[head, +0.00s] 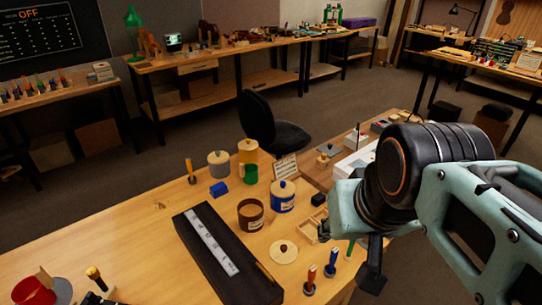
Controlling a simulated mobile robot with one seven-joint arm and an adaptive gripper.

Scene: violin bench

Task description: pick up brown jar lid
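A brown jar (250,215) with a pale label stands on the wooden bench, its top open. A round, pale wooden lid (276,257) with a small dark brown knob lies flat on the bench in front and to the right of that jar, apart from it. It is likely the brown jar's lid. My gripper (350,256) is to the right of the lid and above the bench, not touching it. One dark finger hangs down. The other is mostly hidden, so its opening is unclear.
A long black case (205,270) lies left of the lid. Red and blue-handled tools (310,279) stand close in front of it on the right. A blue jar (283,197) with a lid, a green cup (250,174) and a small wooden tray (311,233) are behind.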

